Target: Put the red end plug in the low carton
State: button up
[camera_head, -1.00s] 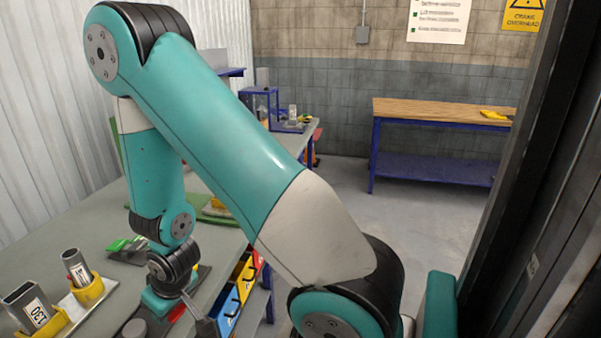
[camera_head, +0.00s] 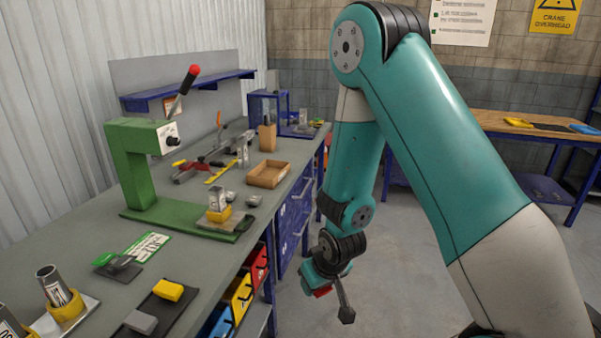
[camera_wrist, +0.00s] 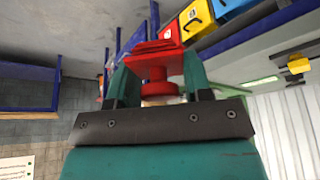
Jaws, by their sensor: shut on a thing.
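The red end plug (camera_wrist: 157,72) is held between the two teal fingers of my gripper (camera_wrist: 160,80) in the wrist view. In the head view my gripper (camera_head: 328,282) hangs over the floor, off the bench's front edge, with a bit of the red plug (camera_head: 322,292) showing below it. The low carton (camera_head: 268,174) is an open brown box on the bench, behind and to the left of my gripper. Its inside looks empty from here.
A green press (camera_head: 140,165) stands on the bench (camera_head: 80,225) left of the carton. A metal part in a yellow holder (camera_head: 219,205) sits in front of the carton. Coloured bins (camera_head: 240,292) hang under the bench edge. Open floor lies to the right.

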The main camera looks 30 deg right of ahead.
aim_at(269, 173)
jog(key=z, duration=0.75)
jog(key=i, duration=0.8)
jog(key=z, duration=0.7)
jog(key=i, duration=0.9)
jog(key=u, duration=0.8)
jog(key=i, duration=0.9)
jog(key=u, duration=0.9)
